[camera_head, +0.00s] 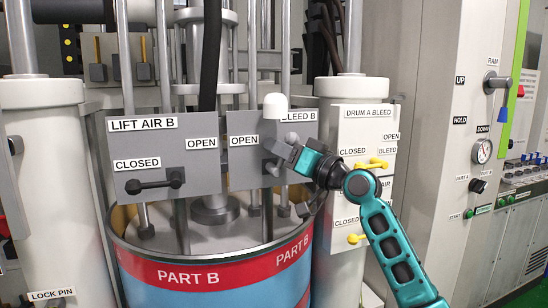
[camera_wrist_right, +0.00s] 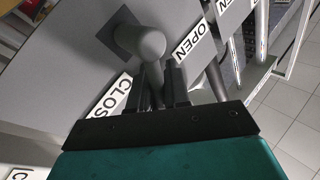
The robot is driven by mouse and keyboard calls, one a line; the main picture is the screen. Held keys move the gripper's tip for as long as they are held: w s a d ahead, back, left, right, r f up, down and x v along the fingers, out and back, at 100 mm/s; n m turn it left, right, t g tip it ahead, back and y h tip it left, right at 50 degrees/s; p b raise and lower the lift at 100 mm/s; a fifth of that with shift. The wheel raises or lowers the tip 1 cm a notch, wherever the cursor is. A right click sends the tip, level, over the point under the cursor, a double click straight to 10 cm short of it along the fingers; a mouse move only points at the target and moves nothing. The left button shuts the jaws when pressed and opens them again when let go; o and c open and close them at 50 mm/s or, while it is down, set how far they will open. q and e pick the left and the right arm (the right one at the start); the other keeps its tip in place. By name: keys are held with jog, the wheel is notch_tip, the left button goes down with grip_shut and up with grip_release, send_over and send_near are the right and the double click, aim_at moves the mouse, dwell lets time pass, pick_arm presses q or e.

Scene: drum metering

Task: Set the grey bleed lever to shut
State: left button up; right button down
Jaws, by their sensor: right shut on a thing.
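The grey bleed lever (camera_wrist_right: 140,40) is on the grey BLEED B plate (camera_head: 243,175). In the right wrist view its round hub shows, and its arm runs down between my fingers. My right gripper (camera_head: 280,153) is in front of the plate, shut on the lever; its fingers also show in the right wrist view (camera_wrist_right: 160,88). The lever's grip end is hidden between the fingers. In the right wrist view an OPEN label (camera_wrist_right: 190,47) is to the right of the fingers and a partly covered CLOSED label (camera_wrist_right: 112,98) to the left. My left gripper is not in view.
The LIFT AIR B plate (camera_head: 155,140) with a black lever (camera_head: 154,183) is to the left. The DRUM A BLEED panel (camera_head: 368,125) with yellow levers is to the right, behind my right arm. The PART B drum (camera_head: 190,278) stands below. Upright rods stand behind the plates.

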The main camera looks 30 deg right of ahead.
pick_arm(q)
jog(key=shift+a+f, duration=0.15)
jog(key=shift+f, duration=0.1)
pick_arm(e)
jog(key=d+f+m+t+h, duration=0.1)
jog(key=m+h, duration=0.3)
jog(key=m, duration=0.2)
jog(key=d+f+m+t+h, duration=0.1)
jog(key=m+t+h, duration=0.1)
jog(key=m+h, duration=0.2)
jog(key=s+d+f+m+t+h, duration=0.1)
jog(key=m+h, duration=0.3)
jog(key=m, duration=0.5)
jog(key=shift+d+f+t, duration=0.15)
jog(key=shift+d+t, duration=0.15)
jog(key=shift+d, duration=0.05)
jog(key=shift+m, duration=0.3)
jog(key=shift+f, duration=0.1)
jog(key=c, duration=1.2)
grip_release()
jog(key=shift+f, duration=0.1)
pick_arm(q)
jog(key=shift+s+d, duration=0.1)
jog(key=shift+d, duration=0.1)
pick_arm(e)
jog(key=shift+o, duration=0.2)
